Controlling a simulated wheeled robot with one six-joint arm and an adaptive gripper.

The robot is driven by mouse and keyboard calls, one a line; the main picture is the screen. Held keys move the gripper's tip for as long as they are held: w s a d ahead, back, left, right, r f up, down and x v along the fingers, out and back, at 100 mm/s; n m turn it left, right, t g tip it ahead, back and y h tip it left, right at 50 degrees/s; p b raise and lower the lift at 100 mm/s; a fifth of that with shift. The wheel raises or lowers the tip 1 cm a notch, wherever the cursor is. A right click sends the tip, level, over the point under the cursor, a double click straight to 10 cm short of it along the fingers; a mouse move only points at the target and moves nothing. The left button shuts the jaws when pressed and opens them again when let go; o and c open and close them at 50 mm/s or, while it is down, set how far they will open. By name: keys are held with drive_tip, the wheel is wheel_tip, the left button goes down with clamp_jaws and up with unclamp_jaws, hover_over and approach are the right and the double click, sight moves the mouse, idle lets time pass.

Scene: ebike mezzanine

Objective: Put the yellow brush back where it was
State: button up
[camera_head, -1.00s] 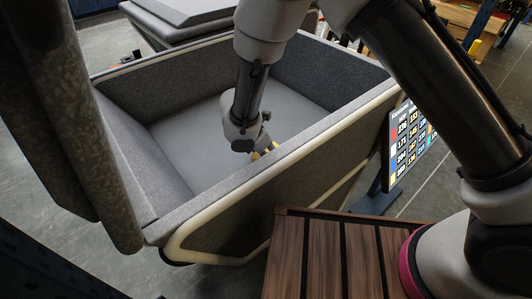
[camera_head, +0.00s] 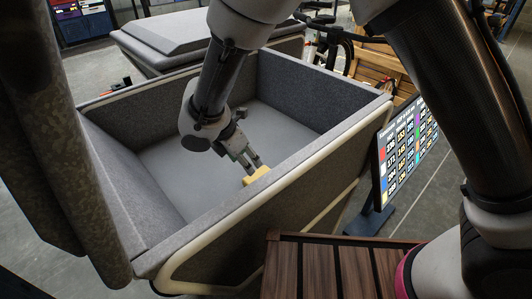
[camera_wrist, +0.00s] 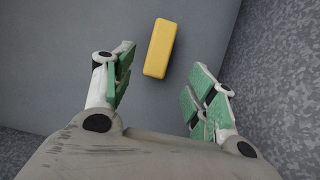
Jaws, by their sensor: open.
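The yellow brush (camera_head: 257,175) shows as a plain yellow block on the grey floor of the cargo box (camera_head: 290,163), close to its near right wall. In the wrist view the brush (camera_wrist: 159,47) lies tilted slightly, beyond and between the two green-padded fingers. My gripper (camera_head: 251,163) reaches down into the box above the brush. In the wrist view my gripper (camera_wrist: 160,90) is open and empty, with the fingers wide apart on both sides. The brush's lower part is partly hidden by the box wall in the head view.
The box's padded walls (camera_head: 100,160) surround my gripper. A slatted wooden surface (camera_head: 320,270) lies in front. A screen with coloured tiles (camera_head: 405,150) stands at the right. Another grey lidded box (camera_head: 180,38) is behind. The box floor left of the brush is clear.

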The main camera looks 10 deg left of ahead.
drive_tip(key=shift+r, duration=0.15)
drive_tip(key=w+d+r+m+g+y, duration=0.1)
drive_tip(key=w+d+r+m, duration=0.2)
drive_tip(key=d+r+m, duration=0.65)
drive_tip(key=w+d+r+m, duration=0.35)
drive_tip(key=d+r, duration=0.75)
drive_tip(key=d, duration=0.7)
drive_tip(key=s+d+r+m+y, duration=0.1)
drive_tip(key=s+d+r+m, duration=0.3)
drive_tip(key=d, duration=0.4)
drive_tip(key=s+d+r+m+y, duration=0.1)
drive_tip(key=s+d+r+m, duration=0.1)
drive_tip(key=s+d+m, duration=0.35)
drive_tip(key=s+d+m+t, duration=0.1)
drive_tip(key=s+d+m, duration=0.4)
drive_tip(key=s, duration=0.5)
drive_tip(key=shift+s+d+t, duration=0.35)
drive_tip(key=shift+d+t, duration=0.05)
drive_tip(key=shift+d, duration=0.8)
